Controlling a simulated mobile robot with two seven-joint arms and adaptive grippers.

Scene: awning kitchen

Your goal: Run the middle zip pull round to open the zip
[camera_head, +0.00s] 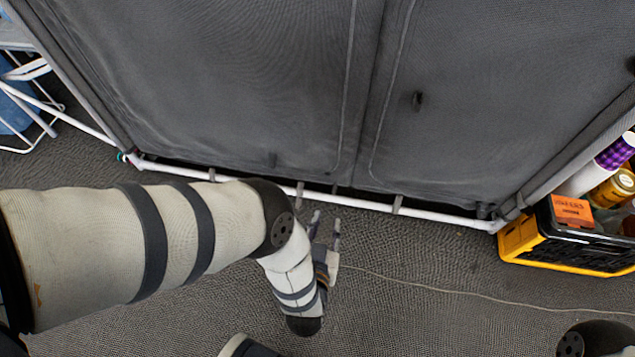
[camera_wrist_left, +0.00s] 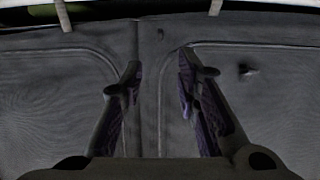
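The grey fabric cabinet front (camera_head: 230,70) has two panels with curved zip lines and a seam between them. A small dark tab, apparently the middle zip pull (camera_head: 334,188), hangs near the bottom of the seam. It also shows near the top of the left wrist view (camera_wrist_left: 160,34), where the cabinet appears upside down. My left gripper (camera_head: 326,219) is open and empty, just below the white bottom pole in the head view. In the left wrist view its fingers (camera_wrist_left: 158,70) frame the seam, with the tab beyond and between them. My right gripper is out of view.
The white pole (camera_head: 255,185) runs along the cabinet bottom with straps. A yellow and black crate (camera_head: 560,247) holds bottles at right. A thin cord (camera_head: 430,287) crosses the carpet.

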